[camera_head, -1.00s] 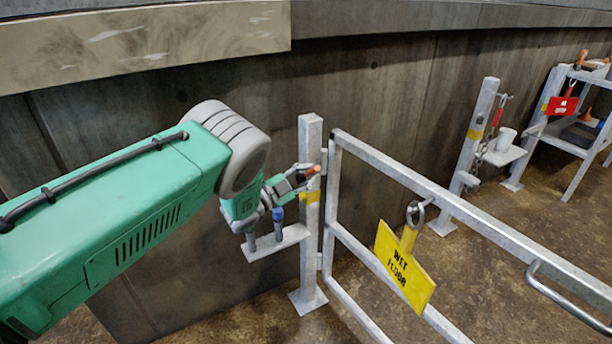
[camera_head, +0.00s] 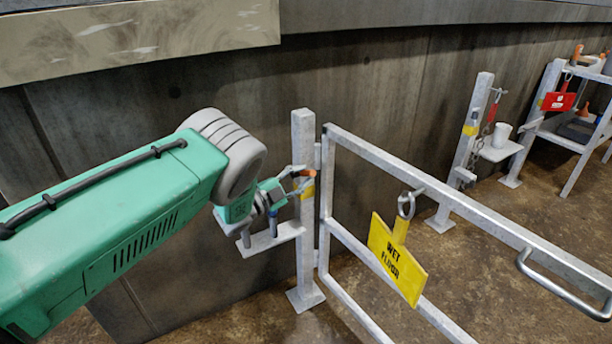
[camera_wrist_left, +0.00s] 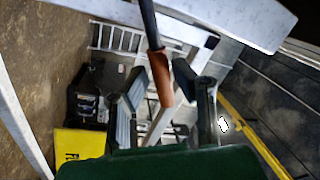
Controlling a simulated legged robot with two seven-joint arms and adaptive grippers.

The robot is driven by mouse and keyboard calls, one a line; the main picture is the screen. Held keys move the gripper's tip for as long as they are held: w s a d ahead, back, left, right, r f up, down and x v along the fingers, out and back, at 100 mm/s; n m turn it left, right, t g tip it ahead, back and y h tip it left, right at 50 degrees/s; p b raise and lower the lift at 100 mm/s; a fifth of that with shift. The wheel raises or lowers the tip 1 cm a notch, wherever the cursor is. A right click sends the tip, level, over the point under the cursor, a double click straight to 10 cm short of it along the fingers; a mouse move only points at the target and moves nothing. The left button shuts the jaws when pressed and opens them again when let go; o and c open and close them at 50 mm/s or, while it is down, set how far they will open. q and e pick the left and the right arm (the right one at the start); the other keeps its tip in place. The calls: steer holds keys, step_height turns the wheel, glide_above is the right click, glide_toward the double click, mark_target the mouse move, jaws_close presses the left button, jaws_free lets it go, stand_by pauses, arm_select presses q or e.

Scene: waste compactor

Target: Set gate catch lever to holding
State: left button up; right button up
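The gate catch lever (camera_head: 304,173), with an orange grip, is on the grey gate post (camera_head: 304,235), just above a yellow band. In the left wrist view its dark rod and orange grip (camera_wrist_left: 160,77) reach down between my fingers. My left gripper (camera_head: 291,180) is at the lever, partly overlapping it in the head view. In the left wrist view the fingers of my left gripper (camera_wrist_left: 170,85) stand apart on both sides of the grip; firm contact on both sides does not show. The lever's pivot is hard to make out. My right gripper is not in view.
A small shelf (camera_head: 258,245) with a blue-topped item sticks out below my gripper. The grey gate (camera_head: 440,193) with a yellow wet floor sign (camera_head: 396,262) spans the right. A second post (camera_head: 467,150) and a rack (camera_head: 546,105) stand farther back. A concrete wall is behind.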

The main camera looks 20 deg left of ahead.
arm_select(q)
steer(key=shift+o, duration=0.3)
steer(key=shift+a, duration=0.25)
steer(key=shift+s, duration=0.15)
steer(key=v, duration=1.1)
steer(key=shift+s+a+f, duration=0.25)
steer(key=shift+s+a, duration=0.05)
